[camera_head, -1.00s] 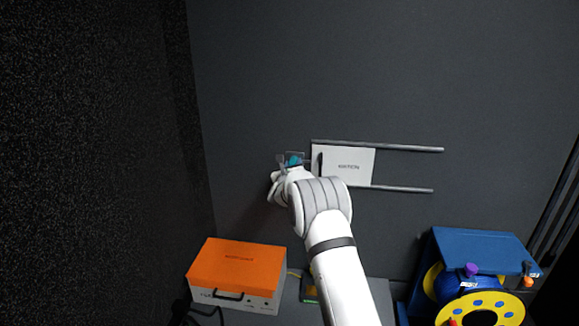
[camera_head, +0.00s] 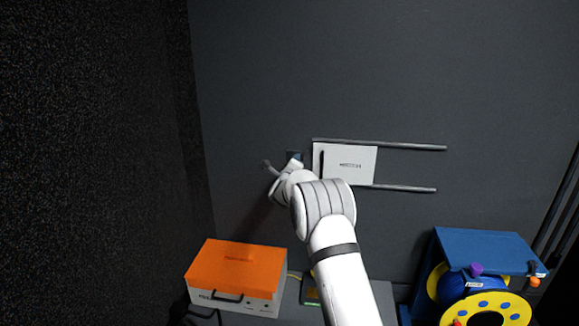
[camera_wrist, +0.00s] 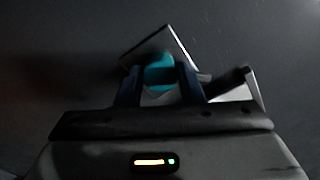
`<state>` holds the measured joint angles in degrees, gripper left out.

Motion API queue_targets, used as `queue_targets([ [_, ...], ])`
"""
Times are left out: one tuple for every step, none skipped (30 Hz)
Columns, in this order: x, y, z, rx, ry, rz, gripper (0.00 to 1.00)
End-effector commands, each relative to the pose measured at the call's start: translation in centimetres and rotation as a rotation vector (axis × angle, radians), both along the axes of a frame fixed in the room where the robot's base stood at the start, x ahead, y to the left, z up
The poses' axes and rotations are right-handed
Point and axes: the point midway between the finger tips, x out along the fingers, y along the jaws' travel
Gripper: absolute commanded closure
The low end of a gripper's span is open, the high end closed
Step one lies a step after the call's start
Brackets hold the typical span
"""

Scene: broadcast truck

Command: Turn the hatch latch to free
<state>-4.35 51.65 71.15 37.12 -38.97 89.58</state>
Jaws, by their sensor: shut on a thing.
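The white hatch panel (camera_head: 350,170) sits on the dark wall between two horizontal grey rails, with a dark upright handle at its left edge. Just left of it is a small dark latch plate (camera_head: 294,154), mostly hidden by my wrist. In the wrist view the teal latch knob (camera_wrist: 160,66) is between the two dark fingers of my gripper (camera_wrist: 160,80), which is shut on it. The latch plate (camera_wrist: 147,44) behind the knob looks tilted in this view. Part of the white hatch (camera_wrist: 236,91) shows to the right. The knob is hidden in the head view.
An orange-lidded white case (camera_head: 238,270) stands on the grey surface below left. A blue box with a yellow-flanged cable reel (camera_head: 482,280) stands below right. A dark speckled wall (camera_head: 90,160) fills the left. The wall above the rails is clear.

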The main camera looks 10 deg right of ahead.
Motion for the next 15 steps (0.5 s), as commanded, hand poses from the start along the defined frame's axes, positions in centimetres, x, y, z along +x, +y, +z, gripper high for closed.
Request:
queue_targets([
  [0.01, 0.32, -0.25, -0.042, 0.019, 0.005, 0.89],
  [0.01, 0.31, -0.24, -0.070, 0.028, 0.005, 0.89],
  [0.01, 0.31, -0.23, -0.106, 0.040, 0.005, 0.89],
  [0.00, 0.31, -0.22, -0.133, 0.048, 0.005, 0.89],
  [0.01, 0.29, -0.22, -0.160, 0.056, 0.005, 0.89],
  [0.01, 0.28, -0.21, -0.196, 0.069, 0.005, 0.89],
  [0.01, 0.28, -0.20, -0.223, 0.077, 0.005, 0.89],
  [0.00, 0.27, -0.21, -0.251, 0.086, 0.005, 0.89],
  [0.00, 0.27, -0.20, -0.287, 0.097, 0.004, 0.89],
  [0.01, 0.25, -0.20, -0.314, 0.106, 0.004, 0.89],
  [0.01, 0.24, -0.20, -0.340, 0.115, 0.004, 0.89],
  [0.00, 0.24, -0.19, -0.376, 0.126, 0.004, 0.89],
  [0.00, 0.22, -0.19, -0.403, 0.135, 0.004, 0.89],
  [0.01, 0.22, -0.18, -0.429, 0.143, 0.004, 0.89],
  [0.00, 0.20, -0.18, -0.463, 0.154, 0.004, 0.89],
])
